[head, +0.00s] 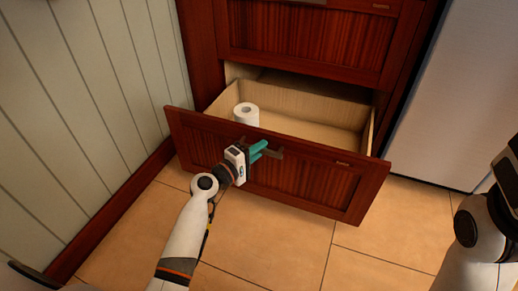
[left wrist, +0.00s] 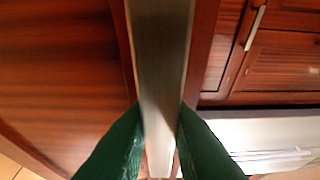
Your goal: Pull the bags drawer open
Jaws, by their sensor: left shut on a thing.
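The bags drawer (head: 330,185) is the low drawer with a dark reddish wood front, and it stands pulled out from the cabinet. Its pale wooden inside shows, with a white paper roll (head: 246,114) standing in it at the left. My left gripper (head: 258,150) is at the drawer's handle (head: 275,152), near the top of the front. In the left wrist view its green fingers (left wrist: 160,135) are shut on the handle bar (left wrist: 160,60). My right arm shows at the right edge of the head view, but its fingers are out of view.
A closed drawer (head: 310,45) sits above the open one. A panelled wall (head: 90,110) runs close along the left. A pale grey appliance (head: 455,100) stands at the right. The tiled floor (head: 300,235) in front of the drawer is clear except for my arms.

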